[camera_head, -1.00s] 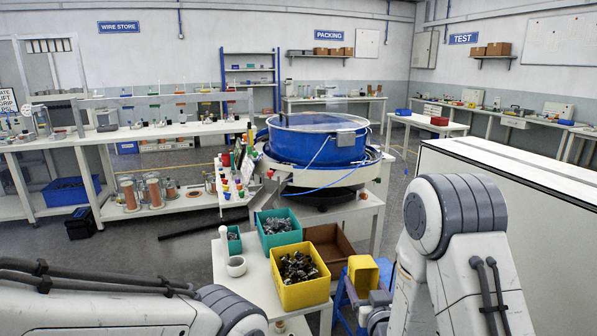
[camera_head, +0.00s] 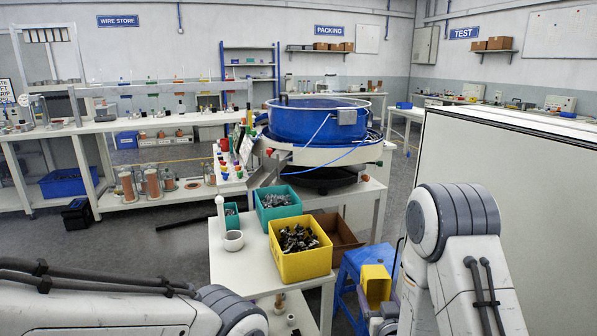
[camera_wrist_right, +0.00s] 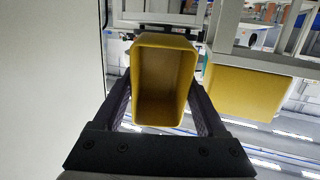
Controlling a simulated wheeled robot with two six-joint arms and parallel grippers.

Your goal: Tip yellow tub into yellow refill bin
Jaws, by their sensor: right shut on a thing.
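The yellow tub (camera_head: 376,283) is in my right gripper (camera_head: 382,308), right of the yellow refill bin in the head view. In the right wrist view the tub (camera_wrist_right: 163,85) sits between the two dark fingers (camera_wrist_right: 162,108), its open mouth towards the camera; its visible inside looks empty. The yellow refill bin (camera_head: 305,265) stands on a white table and holds a heap of dark parts. A yellow box side, likely this bin (camera_wrist_right: 240,95), shows right of the tub in the wrist view, apart from it. My left gripper is out of view.
Teal bins (camera_head: 277,213) and a brown box (camera_head: 338,240) stand by the yellow bin. A white cup (camera_head: 233,241) is to the left. A blue stool (camera_head: 355,258) is behind the tub. The blue bowl feeder (camera_head: 318,122) stands beyond; a large white cabinet (camera_head: 510,190) fills the right.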

